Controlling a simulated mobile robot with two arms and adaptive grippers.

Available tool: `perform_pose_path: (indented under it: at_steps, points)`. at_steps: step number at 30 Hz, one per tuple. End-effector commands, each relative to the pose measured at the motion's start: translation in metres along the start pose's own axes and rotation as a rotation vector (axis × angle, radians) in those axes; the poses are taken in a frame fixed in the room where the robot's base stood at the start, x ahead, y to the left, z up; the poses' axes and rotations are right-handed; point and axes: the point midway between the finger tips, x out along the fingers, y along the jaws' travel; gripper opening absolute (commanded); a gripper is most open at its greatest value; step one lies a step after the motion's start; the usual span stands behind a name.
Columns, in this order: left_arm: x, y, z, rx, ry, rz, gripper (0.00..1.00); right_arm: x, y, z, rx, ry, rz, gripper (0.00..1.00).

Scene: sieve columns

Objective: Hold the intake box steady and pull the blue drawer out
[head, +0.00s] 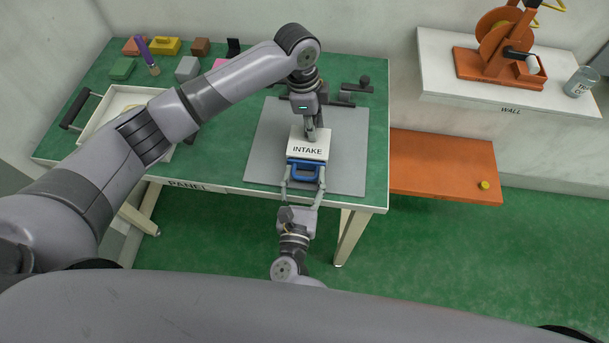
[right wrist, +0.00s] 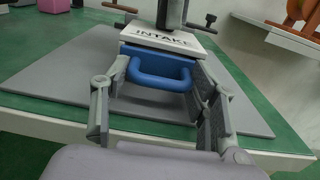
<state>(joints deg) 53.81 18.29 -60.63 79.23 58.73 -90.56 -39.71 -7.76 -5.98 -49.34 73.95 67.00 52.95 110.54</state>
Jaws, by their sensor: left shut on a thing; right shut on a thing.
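The white intake box (head: 308,151), lettered INTAKE, sits on a grey mat (head: 266,158) at the front of the green table. Its blue drawer (head: 303,174) faces me, with a blue loop handle (right wrist: 160,83) clear in the right wrist view. My left gripper (head: 311,134) comes down from above and is shut at the top of the box; its exact hold is hidden. My right gripper (head: 303,186) reaches in from the front and is shut on the blue drawer, one finger at each side of the handle. The drawer's inside is not visible.
A cream tray (head: 92,122) with a dark handle stands on the table (head: 377,180) at the left. Several coloured blocks and a purple-handled brush (head: 146,53) lie behind it. Dark T-shaped pieces (head: 349,93) lie behind the mat. A white shelf (head: 445,80) holds an orange wheel device (head: 496,47).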

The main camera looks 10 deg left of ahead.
Motion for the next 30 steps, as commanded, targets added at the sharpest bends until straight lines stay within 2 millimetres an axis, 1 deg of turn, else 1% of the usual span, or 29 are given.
perform_pose_path:
  at_steps: [2, 6, 10, 13, 20, 21, 24, 30]
  points:
    - [0.000, 0.000, 0.002, -0.001, -0.003, 0.001, 0.00, -0.005, -0.003, -0.001, 0.005, 0.002, -0.009, 0.04]
    - [0.000, -0.001, 0.002, -0.003, -0.004, -0.001, 0.00, -0.031, -0.003, -0.002, 0.006, 0.006, -0.008, 0.04]
    - [0.000, -0.001, 0.003, -0.003, -0.004, -0.001, 0.00, -0.049, -0.003, -0.001, 0.007, 0.003, -0.010, 0.04]
    - [0.000, -0.001, 0.003, -0.003, -0.004, -0.001, 0.00, -0.053, -0.003, -0.001, 0.007, 0.001, -0.010, 0.04]
    - [0.000, -0.001, 0.003, -0.003, -0.005, -0.002, 0.00, -0.053, -0.004, -0.001, 0.007, 0.001, -0.011, 0.04]
    - [0.000, -0.001, 0.003, -0.003, -0.005, -0.001, 0.00, -0.053, -0.004, -0.001, 0.007, 0.001, -0.011, 0.56]
    - [0.000, -0.001, 0.003, -0.003, -0.005, -0.001, 0.00, -0.053, -0.004, -0.001, 0.006, 0.001, -0.011, 0.63]
    - [0.000, -0.001, 0.002, -0.002, -0.004, -0.001, 0.00, -0.053, -0.002, -0.001, 0.004, 0.001, -0.007, 0.63]
